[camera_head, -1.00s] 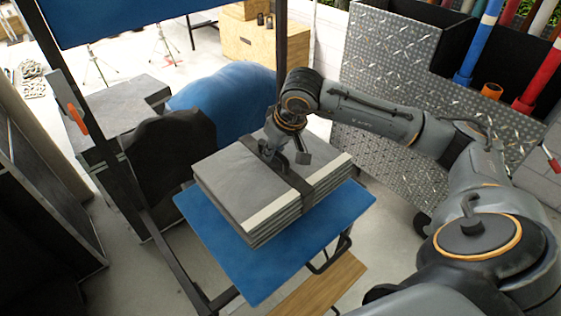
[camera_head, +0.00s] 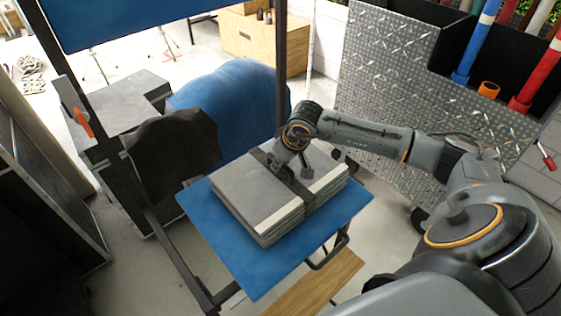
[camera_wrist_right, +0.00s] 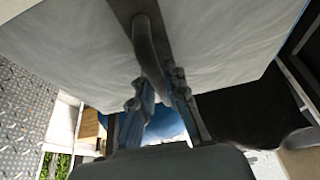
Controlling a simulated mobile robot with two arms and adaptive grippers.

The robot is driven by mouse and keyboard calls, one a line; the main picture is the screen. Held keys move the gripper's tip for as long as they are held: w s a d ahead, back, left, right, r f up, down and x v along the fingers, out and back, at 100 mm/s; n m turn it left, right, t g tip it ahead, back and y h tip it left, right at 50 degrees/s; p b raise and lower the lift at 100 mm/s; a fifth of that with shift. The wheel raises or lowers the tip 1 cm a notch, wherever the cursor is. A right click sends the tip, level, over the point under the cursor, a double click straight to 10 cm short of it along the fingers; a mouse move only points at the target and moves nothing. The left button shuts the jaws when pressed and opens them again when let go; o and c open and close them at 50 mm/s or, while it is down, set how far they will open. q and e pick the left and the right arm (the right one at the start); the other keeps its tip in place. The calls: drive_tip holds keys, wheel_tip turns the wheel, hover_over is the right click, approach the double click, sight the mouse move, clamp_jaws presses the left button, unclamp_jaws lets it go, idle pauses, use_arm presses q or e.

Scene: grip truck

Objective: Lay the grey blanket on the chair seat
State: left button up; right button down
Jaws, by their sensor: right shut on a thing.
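The grey blanket (camera_head: 247,190) is a thick folded stack with a pale edge stripe and a dark strap around it. It is on or just above the blue chair seat (camera_head: 249,282) in the head view; I cannot tell whether it touches fully. My right gripper (camera_head: 281,168) is on top of the blanket, shut on its strap handle. In the right wrist view the fingers (camera_wrist_right: 160,95) close around the dark handle (camera_wrist_right: 147,45), with the blanket's grey face (camera_wrist_right: 230,40) beyond. My left gripper does not show.
A dark post (camera_head: 280,55) rises behind the seat. A black cover (camera_head: 172,140) and a rounded blue thing (camera_head: 228,95) stand beyond it. A diamond-plate metal box (camera_head: 385,75) is at the right. A wooden board (camera_head: 312,290) lies below the seat's front edge.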

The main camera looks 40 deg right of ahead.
drive_tip(key=c, duration=1.4)
unclamp_jaws()
drive_tip(key=shift+o, duration=0.2)
drive_tip(key=shift+r, duration=0.15)
drive_tip(key=shift+s+r, duration=0.15)
drive_tip(key=shift+r, duration=0.2)
drive_tip(key=b+v, duration=0.2)
drive_tip(key=v, duration=0.7)
drive_tip(key=shift+s+r+b, duration=0.2)
drive_tip(key=shift+r+b, duration=0.1)
drive_tip(key=shift+s+r, duration=0.3)
drive_tip(key=shift+r, duration=0.4)
